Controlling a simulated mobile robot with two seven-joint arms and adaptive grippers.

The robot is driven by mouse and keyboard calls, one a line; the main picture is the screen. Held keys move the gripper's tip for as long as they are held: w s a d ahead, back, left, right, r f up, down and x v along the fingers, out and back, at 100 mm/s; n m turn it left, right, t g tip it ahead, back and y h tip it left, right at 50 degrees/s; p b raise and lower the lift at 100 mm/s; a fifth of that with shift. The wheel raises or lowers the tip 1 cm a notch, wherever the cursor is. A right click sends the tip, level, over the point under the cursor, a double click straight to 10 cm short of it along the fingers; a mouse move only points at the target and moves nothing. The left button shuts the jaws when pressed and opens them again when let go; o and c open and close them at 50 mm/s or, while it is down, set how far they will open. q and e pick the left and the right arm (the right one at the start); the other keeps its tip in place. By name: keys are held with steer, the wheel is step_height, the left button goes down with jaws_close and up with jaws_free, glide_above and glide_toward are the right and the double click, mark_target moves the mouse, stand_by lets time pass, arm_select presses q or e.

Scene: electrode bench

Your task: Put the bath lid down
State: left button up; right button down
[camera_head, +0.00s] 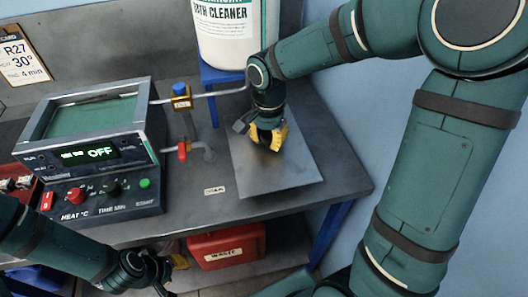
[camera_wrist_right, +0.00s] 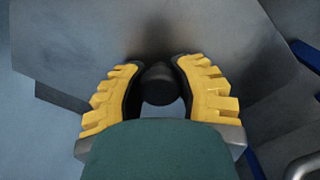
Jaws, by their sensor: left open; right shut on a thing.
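The bath lid (camera_head: 298,165) is a flat grey metal plate at the right end of the bench. It looks level; I cannot tell whether it rests on the top or is slightly above it. My right gripper (camera_head: 268,140) is over the lid's middle, shut on its black knob. In the right wrist view the knob (camera_wrist_right: 160,84) sits between the yellow fingers, with the lid plate (camera_wrist_right: 75,45) behind it. My left gripper (camera_head: 178,265) is open and low, before the bench's front edge.
A drain pipe with a blue valve (camera_head: 180,92) and a red valve (camera_head: 184,150) stands between bath and lid. A white bath cleaner container (camera_head: 232,35) is on a blue stand behind. A red waste box (camera_head: 226,249) is below the bench (camera_head: 185,222). A small label lies left of the lid.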

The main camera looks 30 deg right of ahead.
mark_target(268, 146)
step_height(268, 146, down, 5)
steer(key=shift+f+b, duration=0.15)
steer(key=shift+b, duration=0.5)
steer(key=shift+f, duration=0.1)
steer(key=c, duration=0.7)
jaws_free()
